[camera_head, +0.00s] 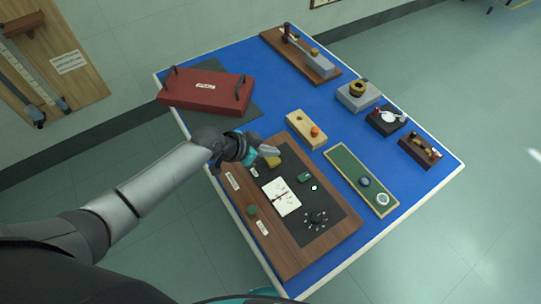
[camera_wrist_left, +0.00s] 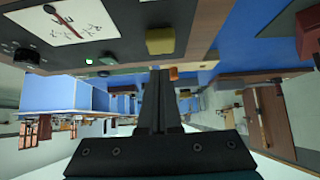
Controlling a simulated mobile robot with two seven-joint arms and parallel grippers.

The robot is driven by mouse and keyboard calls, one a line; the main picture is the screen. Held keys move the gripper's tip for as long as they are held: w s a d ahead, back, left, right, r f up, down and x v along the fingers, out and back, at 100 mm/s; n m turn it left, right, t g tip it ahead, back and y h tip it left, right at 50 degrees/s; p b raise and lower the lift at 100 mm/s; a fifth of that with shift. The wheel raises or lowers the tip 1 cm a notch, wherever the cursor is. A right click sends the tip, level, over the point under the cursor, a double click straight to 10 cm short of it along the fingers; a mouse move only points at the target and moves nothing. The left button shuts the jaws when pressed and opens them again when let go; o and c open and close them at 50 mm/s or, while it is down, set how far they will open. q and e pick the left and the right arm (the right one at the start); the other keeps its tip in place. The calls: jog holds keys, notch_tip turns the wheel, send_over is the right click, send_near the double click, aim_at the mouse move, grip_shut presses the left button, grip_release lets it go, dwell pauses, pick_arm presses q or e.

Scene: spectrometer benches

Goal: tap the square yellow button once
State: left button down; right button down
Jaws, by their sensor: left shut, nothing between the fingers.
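The square yellow button (camera_head: 274,162) sits near the far end of the dark panel on the wooden board (camera_head: 327,240). In the left wrist view the yellow button (camera_wrist_left: 160,41) shows as a raised block just beyond my fingertips. My left gripper (camera_head: 274,151) is shut and empty, with its tips beside the button in the head view. In the left wrist view my shut fingers (camera_wrist_left: 160,72) appear with a small gap between them and the button. Whether they touch cannot be told. My right gripper is not in view.
The panel also holds a green button (camera_head: 304,177), a white dial (camera_head: 282,197) and a black knob (camera_head: 316,218). A wooden block with an orange knob (camera_head: 315,131) stands beyond. A red case (camera_head: 205,92) lies at the back left. Bare blue tabletop (camera_head: 270,95) shows between them.

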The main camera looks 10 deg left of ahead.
aim_at(272, 161)
pick_arm(q)
jog(key=shift+f, duration=1.05)
